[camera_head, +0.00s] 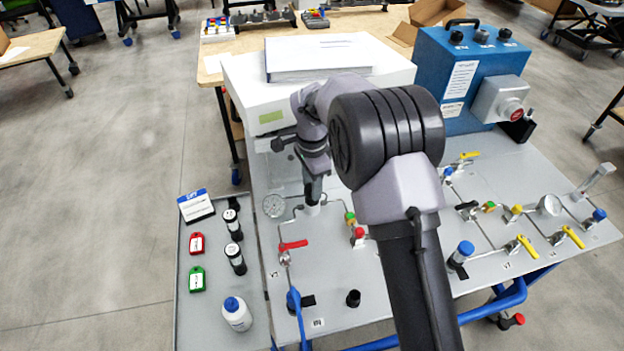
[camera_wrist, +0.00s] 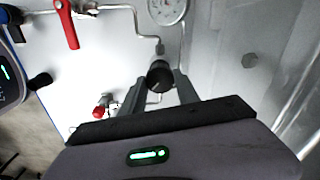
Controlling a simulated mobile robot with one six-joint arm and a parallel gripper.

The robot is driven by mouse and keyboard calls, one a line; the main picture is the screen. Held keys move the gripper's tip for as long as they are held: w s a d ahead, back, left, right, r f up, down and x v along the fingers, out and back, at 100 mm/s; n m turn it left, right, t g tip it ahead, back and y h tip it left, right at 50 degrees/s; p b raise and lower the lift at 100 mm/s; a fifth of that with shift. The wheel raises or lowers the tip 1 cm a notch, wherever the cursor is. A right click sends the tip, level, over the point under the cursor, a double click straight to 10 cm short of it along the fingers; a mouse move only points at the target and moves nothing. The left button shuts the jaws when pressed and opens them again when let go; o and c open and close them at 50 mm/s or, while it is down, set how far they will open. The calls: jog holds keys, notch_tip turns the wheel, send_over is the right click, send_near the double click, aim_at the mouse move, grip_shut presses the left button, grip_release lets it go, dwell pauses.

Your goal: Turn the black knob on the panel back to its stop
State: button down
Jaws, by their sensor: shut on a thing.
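The black knob (camera_wrist: 159,74) shows in the wrist view as a dark round cap on a thin pipe line of the pale panel (camera_wrist: 215,70). My gripper (camera_wrist: 160,86) has one finger on each side of it and is shut on it. In the head view my gripper (camera_head: 313,196) points down at the panel (camera_head: 330,270), just right of the round gauge (camera_head: 273,205). The knob cannot be made out there behind the fingers. The knob's turn angle and its stop cannot be read.
A red lever valve (camera_head: 293,246) and a red-capped fitting (camera_head: 358,236) stand close by. A white box (camera_head: 245,85) and a blue control box (camera_head: 460,65) stand behind. A side tray (camera_head: 185,325) holds a bottle (camera_head: 237,313), tags and vials.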

jog(key=n+p, duration=0.2)
jog(key=n, duration=0.1)
jog(key=shift+r+n, duration=0.15)
jog(key=shift+n, duration=0.25)
jog(key=n+p, duration=0.2)
jog(key=n, duration=0.1)
jog(key=shift+n, duration=0.3)
jog(key=n+p, duration=0.3)
jog(key=n, duration=0.3)
jog(key=n+p, duration=0.2)
jog(key=n, duration=0.4)
jog(key=shift+n+p, duration=0.3)
jog(key=shift+p, duration=0.05)
jog(key=n+p, duration=0.1)
jog(key=n, duration=0.5)
jog(key=shift+n+p, duration=0.3)
jog(key=c, duration=0.9)
grip_release()
